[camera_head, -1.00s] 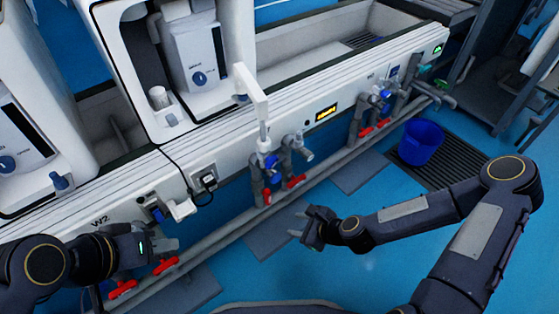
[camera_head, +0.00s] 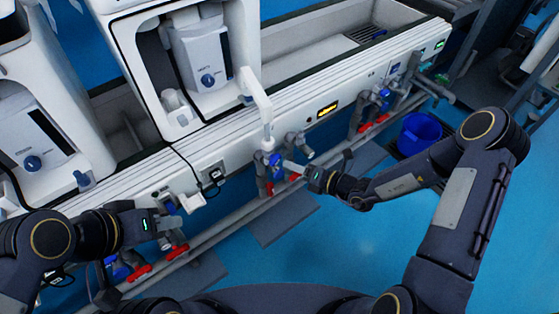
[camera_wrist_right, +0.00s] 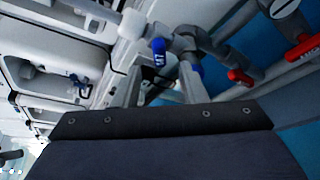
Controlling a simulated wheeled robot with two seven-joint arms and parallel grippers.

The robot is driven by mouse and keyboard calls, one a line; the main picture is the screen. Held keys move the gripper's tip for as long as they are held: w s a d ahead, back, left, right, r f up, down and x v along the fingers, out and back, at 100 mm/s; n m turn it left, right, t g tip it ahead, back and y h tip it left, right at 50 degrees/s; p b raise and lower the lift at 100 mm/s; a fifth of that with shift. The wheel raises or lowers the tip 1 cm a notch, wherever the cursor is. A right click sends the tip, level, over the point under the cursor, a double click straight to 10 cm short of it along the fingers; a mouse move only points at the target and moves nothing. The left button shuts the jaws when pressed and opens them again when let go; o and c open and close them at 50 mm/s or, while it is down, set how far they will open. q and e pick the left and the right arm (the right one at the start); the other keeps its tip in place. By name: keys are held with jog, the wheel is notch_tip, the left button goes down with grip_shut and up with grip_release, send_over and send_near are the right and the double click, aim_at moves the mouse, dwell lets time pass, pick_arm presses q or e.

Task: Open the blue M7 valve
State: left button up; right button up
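The blue M7 valve (camera_head: 275,160) sits on a grey pipe below the white bench front, under a white upright fitting. In the right wrist view its blue, labelled part (camera_wrist_right: 158,48) shows between my fingertips. My right gripper (camera_head: 291,168) has reached the valve from the right. In the right wrist view its two fingers (camera_wrist_right: 161,84) are apart, one on either side of the labelled part; I cannot tell whether they touch it. My left gripper (camera_head: 168,226) is at the lower left, near red-handled valves, away from the M7 valve. Its finger gap is unclear.
Red valve handles (camera_head: 294,177) sit on the pipe just below the blue valve. Another blue valve (camera_head: 384,97) is farther right. A blue bucket (camera_head: 418,132) stands on the floor at the right.

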aim_at(278, 162)
jog(key=b+x, duration=0.1)
jog(key=x, duration=0.4)
jog(key=shift+w+a, duration=0.15)
jog(key=shift+a, duration=0.25)
grip_shut()
